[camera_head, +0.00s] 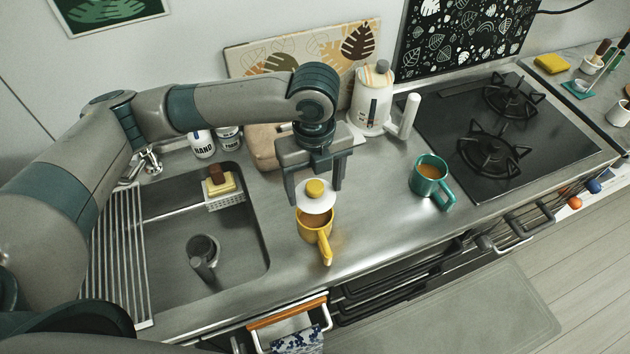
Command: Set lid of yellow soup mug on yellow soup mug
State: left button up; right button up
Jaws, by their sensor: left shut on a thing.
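The yellow soup mug (322,236) stands upright on the steel counter, its handle pointing toward the front edge. Orange-brown soup shows in its opening. The lid (316,202), a white disc with a yellow knob, overlaps the far part of the mug's opening in the camera_head view, leaving the near part uncovered. My left gripper (315,188) points down from above and is shut on the lid, with a finger on either side. I cannot tell how large the gap between lid and mug is. My right gripper is not in view.
A green mug (428,179) with a similar drink stands to the right, near the black stove (480,130). A white kettle (372,100) stands behind. The sink (225,255) lies to the left. Counter around the yellow mug is clear.

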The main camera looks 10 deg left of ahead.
aim_at(314, 199)
pick_arm(q)
jog(key=shift+r+p, duration=0.1)
jog(key=shift+p, duration=0.4)
jog(key=shift+f+b, duration=0.95)
jog(key=shift+f, duration=1.55)
jog(key=shift+f, duration=0.25)
jog(key=shift+f, duration=0.35)
jog(key=shift+f+b, duration=0.35)
jog(key=shift+f, duration=0.15)
